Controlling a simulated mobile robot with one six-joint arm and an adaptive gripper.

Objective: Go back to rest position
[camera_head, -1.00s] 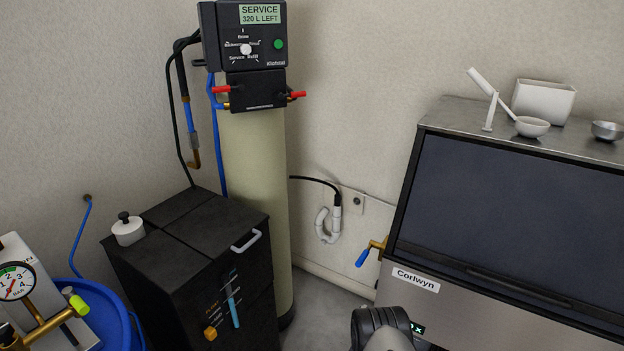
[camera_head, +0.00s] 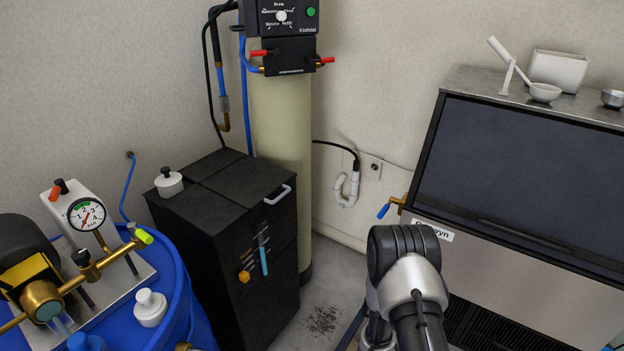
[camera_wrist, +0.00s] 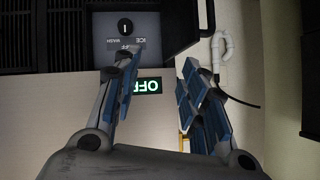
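My gripper (camera_wrist: 158,88) is open in the wrist view, its two blue-padded fingers apart with nothing between them. Beyond the fingers, upside down, are the ice maker's switch panel (camera_wrist: 125,30) with a black knob and a lit display (camera_wrist: 147,86) reading OFF. In the head view my arm (camera_head: 405,275) rises at the bottom centre, in front of the ice maker (camera_head: 560,290). My gripper is hidden in that view.
A black cabinet (camera_head: 185,235) stands left of my arm, before the water softener column (camera_head: 282,130). A blue barrel (camera_head: 175,290) with a gauge pump (camera_head: 86,215) is at the lower left. A scoop (camera_head: 545,92) and white bin (camera_head: 558,70) sit on the ice maker. Floor shows between cabinet and arm.

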